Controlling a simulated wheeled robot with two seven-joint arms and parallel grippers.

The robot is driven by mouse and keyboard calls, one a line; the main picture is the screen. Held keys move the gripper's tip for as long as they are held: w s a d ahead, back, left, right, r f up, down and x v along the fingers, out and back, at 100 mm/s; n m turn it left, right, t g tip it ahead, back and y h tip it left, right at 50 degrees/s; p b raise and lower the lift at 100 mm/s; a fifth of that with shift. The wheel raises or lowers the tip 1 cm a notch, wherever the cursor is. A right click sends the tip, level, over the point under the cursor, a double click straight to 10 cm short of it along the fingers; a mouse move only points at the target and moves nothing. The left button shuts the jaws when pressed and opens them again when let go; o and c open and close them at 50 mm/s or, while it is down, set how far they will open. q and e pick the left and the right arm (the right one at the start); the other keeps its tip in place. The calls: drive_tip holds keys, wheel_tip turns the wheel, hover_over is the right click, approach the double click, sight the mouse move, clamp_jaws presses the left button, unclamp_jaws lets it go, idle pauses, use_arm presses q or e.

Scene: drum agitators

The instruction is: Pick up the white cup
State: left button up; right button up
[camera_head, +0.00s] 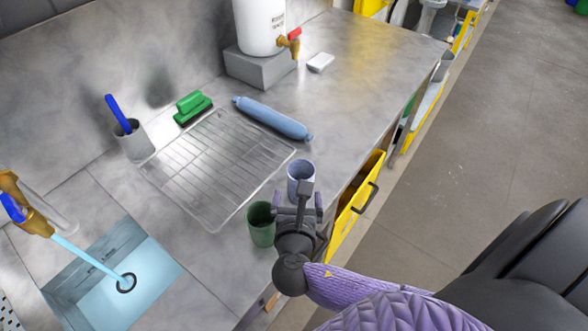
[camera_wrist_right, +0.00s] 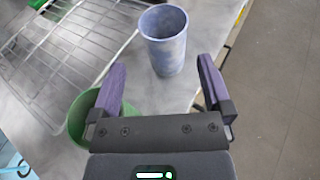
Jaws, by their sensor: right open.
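A pale bluish-white cup (camera_head: 301,172) stands upright on the grey counter near its front edge. In the right wrist view the cup (camera_wrist_right: 164,40) is ahead of my right gripper (camera_wrist_right: 160,72), roughly in line with the gap between the two purple fingers. My right gripper (camera_head: 299,198) is open and empty, close to the cup on its near side. The lower part of the cup is partly hidden by the gripper in the head view. My left gripper is in neither view.
A green cup (camera_head: 261,224) stands just left of my right gripper. A wire rack (camera_head: 215,165), a blue rolled item (camera_head: 272,118) and a sink with running water (camera_head: 112,283) lie left and beyond. An open yellow drawer (camera_head: 350,212) juts out below the counter edge.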

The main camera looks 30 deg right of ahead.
sight(301, 165)
drive_tip(key=b+x, duration=0.1)
drive_tip(key=x, duration=0.5)
drive_tip(key=b+x, duration=0.1)
drive_tip(key=x, duration=0.2)
drive_tip(key=shift+s+d+f+b, duration=0.1)
drive_tip(key=shift+s+f+b, duration=0.1)
drive_tip(key=shift+f+b, duration=0.15)
drive_tip(key=shift+w+d, duration=0.2)
drive_tip(key=shift+w, duration=0.1)
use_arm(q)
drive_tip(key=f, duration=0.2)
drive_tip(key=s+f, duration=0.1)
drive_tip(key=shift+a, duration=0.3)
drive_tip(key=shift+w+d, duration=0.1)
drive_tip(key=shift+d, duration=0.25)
use_arm(e)
drive_tip(key=c, duration=0.9)
